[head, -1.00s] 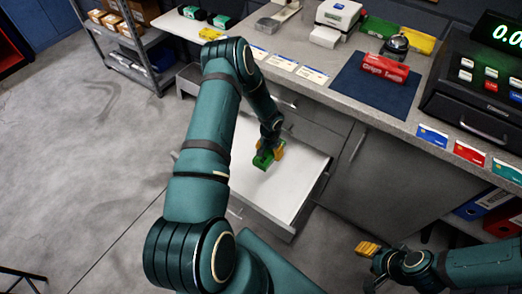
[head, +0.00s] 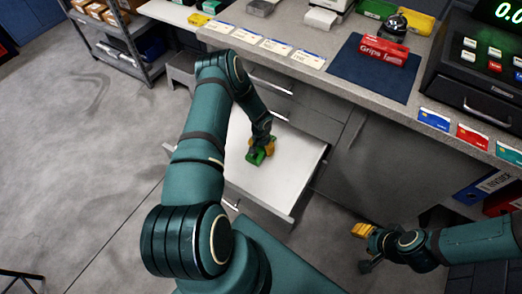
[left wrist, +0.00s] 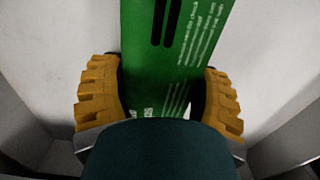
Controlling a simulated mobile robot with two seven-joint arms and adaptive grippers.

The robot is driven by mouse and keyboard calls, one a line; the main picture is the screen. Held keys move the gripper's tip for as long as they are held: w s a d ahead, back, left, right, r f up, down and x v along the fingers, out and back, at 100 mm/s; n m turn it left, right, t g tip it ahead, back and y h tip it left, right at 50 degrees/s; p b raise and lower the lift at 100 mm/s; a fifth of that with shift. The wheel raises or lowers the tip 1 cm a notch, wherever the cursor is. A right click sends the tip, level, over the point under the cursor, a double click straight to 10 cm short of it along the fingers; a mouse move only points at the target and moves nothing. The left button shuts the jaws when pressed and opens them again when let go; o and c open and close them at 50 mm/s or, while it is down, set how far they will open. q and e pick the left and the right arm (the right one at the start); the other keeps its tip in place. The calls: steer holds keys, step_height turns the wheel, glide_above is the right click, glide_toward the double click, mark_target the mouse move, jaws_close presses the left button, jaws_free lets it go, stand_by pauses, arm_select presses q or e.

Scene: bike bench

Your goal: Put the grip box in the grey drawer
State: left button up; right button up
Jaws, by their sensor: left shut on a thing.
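A red box marked "Grips" (head: 388,51) lies on the dark blue mat (head: 362,79) on the counter. My left gripper (head: 262,147) is shut on a green box (head: 257,157), with its yellow fingers on both sides. In the left wrist view the green box (left wrist: 175,50) shows two dark bars and small white print between the fingers (left wrist: 160,100). The pulled-out grey drawer (head: 262,190) has a pale, bare floor. The green box is over or in it; I cannot tell whether it touches the floor. My right gripper (head: 365,245) is right of the drawer, its opening unclear.
The counter carries several label cards (head: 263,40), a black register (head: 480,70) and a green box (head: 377,8) at the back. Blue and red binders (head: 485,187) stand below right. A shelf rack (head: 125,38) stands at the far left. The floor at left is clear.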

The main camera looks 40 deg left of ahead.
arm_select(q)
steer(key=shift+f, duration=0.95)
steer(key=shift+f+b, duration=0.15)
steer(key=shift+b, duration=0.2)
steer(key=o, duration=1.3)
